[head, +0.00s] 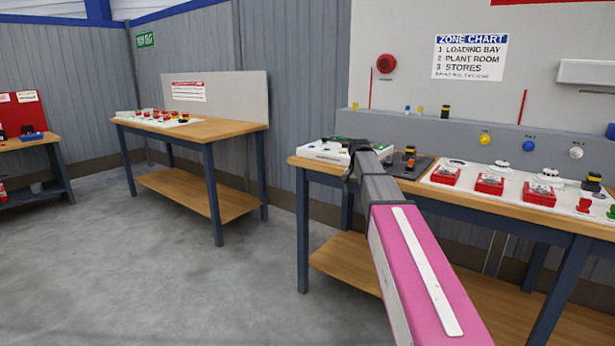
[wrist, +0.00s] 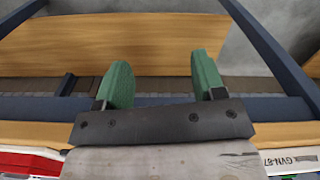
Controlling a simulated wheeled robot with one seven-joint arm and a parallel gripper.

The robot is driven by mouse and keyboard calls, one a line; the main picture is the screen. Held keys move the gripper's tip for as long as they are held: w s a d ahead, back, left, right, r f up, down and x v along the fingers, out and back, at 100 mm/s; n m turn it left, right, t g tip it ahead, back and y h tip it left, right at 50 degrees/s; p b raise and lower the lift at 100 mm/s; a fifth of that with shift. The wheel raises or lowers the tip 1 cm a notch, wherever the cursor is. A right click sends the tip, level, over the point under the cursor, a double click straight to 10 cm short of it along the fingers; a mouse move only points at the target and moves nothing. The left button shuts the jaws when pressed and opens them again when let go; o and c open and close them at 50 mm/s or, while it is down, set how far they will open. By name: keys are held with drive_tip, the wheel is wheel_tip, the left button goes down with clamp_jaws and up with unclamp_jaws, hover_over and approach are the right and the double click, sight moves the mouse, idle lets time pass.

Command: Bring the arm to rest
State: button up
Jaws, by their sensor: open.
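My gripper (wrist: 162,85) shows in the wrist view with its two green fingers spread apart and nothing between them. Beyond the fingers are a table edge, dark blue frame bars and a wooden lower shelf (wrist: 120,45). In the head view my pink and grey arm reaches forward over the right-hand workbench (head: 405,186). The arm's far end is by a white panel (head: 325,150) at the bench's left end. The fingers themselves are hidden in the head view.
The right bench carries red call-point boxes (head: 489,184) on a white board and a black-and-yellow button (head: 409,152). A second bench (head: 195,130) with several coloured buttons stands at the left. Grey floor (head: 150,270) between them is clear. A zone chart (head: 470,57) hangs behind.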

drive_tip(key=s+f+n, duration=0.5)
drive_tip(key=s+f, duration=2.2)
drive_tip(key=s, duration=0.2)
drive_tip(key=shift+f, duration=0.35)
